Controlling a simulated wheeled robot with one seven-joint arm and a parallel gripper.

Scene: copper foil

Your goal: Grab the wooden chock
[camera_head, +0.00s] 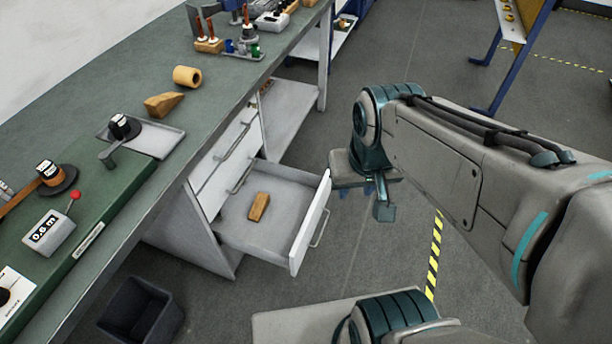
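A wooden wedge-shaped chock (163,104) lies on the green bench top (130,80), near the bench's front edge. A second small wooden block (259,206) lies inside the open lower drawer (232,235); I cannot tell whether it is also a chock. My gripper (380,205) points down to the right of the open drawer, over the floor and apart from both wooden pieces.
A tan roll (187,76) lies beyond the wedge. A grey tray (158,140) with a black-topped tool is nearer. The drawer front (311,224) juts out between my gripper and the cabinet. A black bin (140,312) stands on the floor.

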